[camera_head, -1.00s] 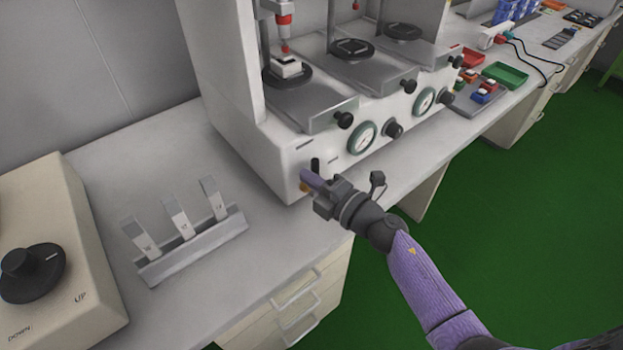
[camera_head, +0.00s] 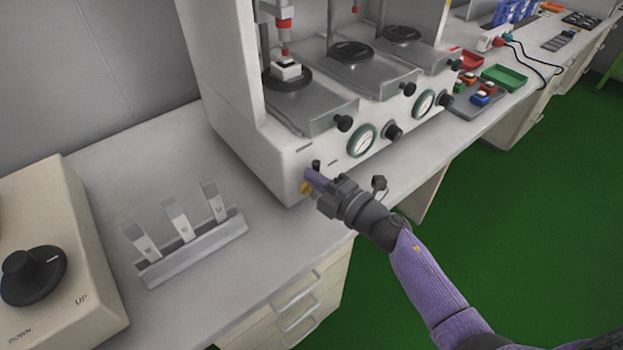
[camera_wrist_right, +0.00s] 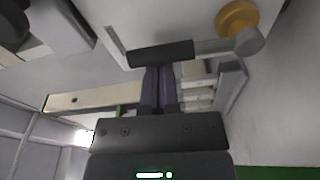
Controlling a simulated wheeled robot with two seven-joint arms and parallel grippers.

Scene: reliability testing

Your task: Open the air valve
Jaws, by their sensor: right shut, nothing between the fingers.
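The air valve has a brass fitting (camera_head: 305,188) low on the front left corner of the white test machine. Its lever has a black grip (camera_head: 316,164), which shows just behind my right gripper's fingers. In the right wrist view the black grip (camera_wrist_right: 160,54) lies across the fingertips, and a metal arm joins it to the brass fitting (camera_wrist_right: 238,18). My right gripper (camera_head: 312,178) is shut with nothing between its purple fingers. Its tips are right at the grip; whether they touch it I cannot tell. My left gripper is not in view.
The white machine (camera_head: 285,160) carries round gauges (camera_head: 362,140) and black knobs (camera_head: 393,131) to the right of the valve. A rack (camera_head: 195,250) with three upright pieces stands left on the bench. A beige box with a dial (camera_head: 33,273) is at far left.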

